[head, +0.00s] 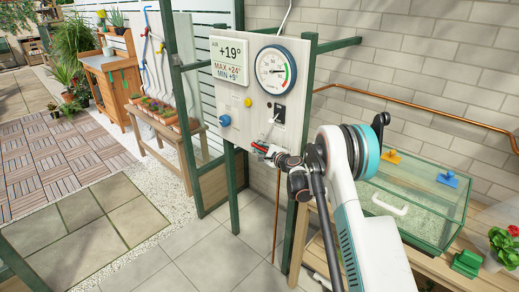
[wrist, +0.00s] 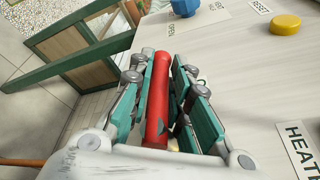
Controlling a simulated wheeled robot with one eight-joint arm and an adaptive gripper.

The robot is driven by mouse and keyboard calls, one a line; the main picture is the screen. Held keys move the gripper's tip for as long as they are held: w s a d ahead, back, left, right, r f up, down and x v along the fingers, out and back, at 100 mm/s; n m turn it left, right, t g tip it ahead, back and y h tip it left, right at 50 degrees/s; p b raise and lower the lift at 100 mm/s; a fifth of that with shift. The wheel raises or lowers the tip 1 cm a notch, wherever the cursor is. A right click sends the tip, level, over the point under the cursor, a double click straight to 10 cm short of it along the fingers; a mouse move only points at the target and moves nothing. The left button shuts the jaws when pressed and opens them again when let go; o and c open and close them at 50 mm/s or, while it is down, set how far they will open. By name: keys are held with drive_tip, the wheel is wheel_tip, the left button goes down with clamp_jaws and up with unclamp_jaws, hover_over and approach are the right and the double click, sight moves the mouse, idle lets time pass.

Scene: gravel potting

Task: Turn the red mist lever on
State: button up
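The red mist lever (wrist: 158,105) is a rounded red bar on the pale control panel (head: 258,95). In the wrist view it runs lengthwise between the two teal-padded fingers of my gripper (wrist: 165,82). The fingers stand one on each side of it, with a narrow gap showing on the right; the left pad lies very close to the lever. My gripper (head: 265,150) also shows in the head view at the panel's lower edge, where it mostly hides the lever. The lever's pivot and label are largely hidden.
A glass tank (head: 425,195) stands on the wooden bench at right.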

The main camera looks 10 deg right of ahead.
drive_tip(key=shift+o, duration=1.4)
drive_tip(key=shift+w+a, duration=0.1)
drive_tip(key=shift+w, duration=0.05)
drive_tip(key=v, duration=1.2)
